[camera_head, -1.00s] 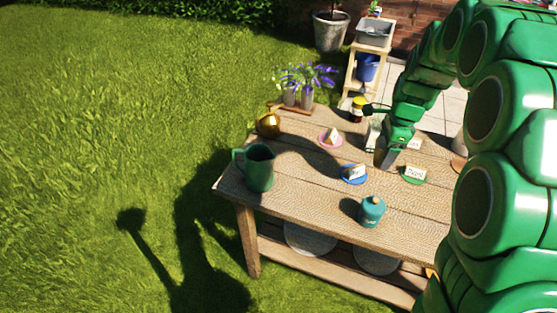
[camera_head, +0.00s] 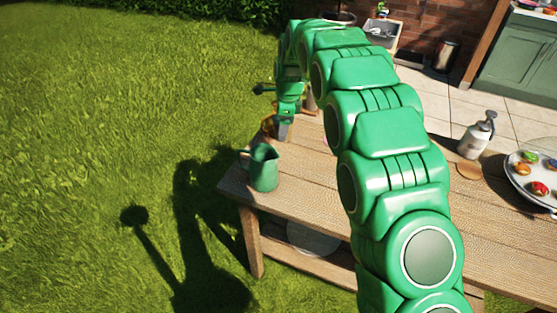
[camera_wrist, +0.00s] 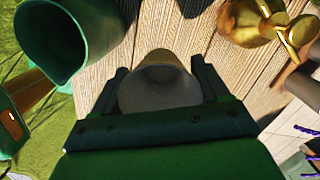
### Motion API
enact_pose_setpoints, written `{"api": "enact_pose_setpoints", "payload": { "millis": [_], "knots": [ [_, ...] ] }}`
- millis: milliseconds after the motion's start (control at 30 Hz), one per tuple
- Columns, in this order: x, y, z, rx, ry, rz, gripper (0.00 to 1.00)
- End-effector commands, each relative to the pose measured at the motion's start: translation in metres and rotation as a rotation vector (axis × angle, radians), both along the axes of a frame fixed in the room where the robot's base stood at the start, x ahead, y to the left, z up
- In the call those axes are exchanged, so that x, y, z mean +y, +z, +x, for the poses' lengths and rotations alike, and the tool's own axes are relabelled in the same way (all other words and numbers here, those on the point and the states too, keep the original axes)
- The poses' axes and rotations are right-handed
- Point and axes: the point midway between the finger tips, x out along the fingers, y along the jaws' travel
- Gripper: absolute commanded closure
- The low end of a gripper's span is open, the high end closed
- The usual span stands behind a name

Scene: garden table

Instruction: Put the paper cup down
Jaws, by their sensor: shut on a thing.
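The paper cup (camera_wrist: 160,85) is pale grey and sits between the two fingers of my gripper (camera_wrist: 158,76) in the wrist view. My gripper is shut on it. In the head view my gripper (camera_head: 284,126) is over the far left part of the wooden table (camera_head: 315,185), and the cup is hard to make out there. I cannot tell whether the cup touches the tabletop.
A green jug (camera_head: 264,172) stands near the table's left end, also at upper left in the wrist view (camera_wrist: 65,45). A gold object (camera_wrist: 255,22) is close by on the other side. A spray bottle (camera_head: 476,138) and a food tray (camera_head: 522,178) are on the right.

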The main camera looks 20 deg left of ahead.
Motion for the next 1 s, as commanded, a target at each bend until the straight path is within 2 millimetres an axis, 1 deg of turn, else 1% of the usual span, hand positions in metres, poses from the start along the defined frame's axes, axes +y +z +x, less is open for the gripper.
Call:
{"api": "enact_pose_setpoints", "payload": {
  "millis": [33, 200, 333, 500, 600, 767, 1000],
  "knots": [
    [0.007, -0.002, -0.002, 0.001, 0.003, 0.001, 0.53],
    [0.015, -0.010, -0.005, 0.004, 0.006, -0.001, 0.53],
    [0.015, -0.026, -0.006, 0.006, 0.006, -0.003, 0.53],
    [0.014, -0.054, -0.006, 0.007, 0.006, -0.003, 0.53],
    [0.014, -0.064, -0.005, 0.005, 0.006, -0.001, 0.53],
    [0.014, -0.074, -0.006, 0.006, 0.006, -0.002, 0.53],
    [0.014, -0.102, -0.005, 0.004, 0.004, 0.000, 0.53]
  ]
}}
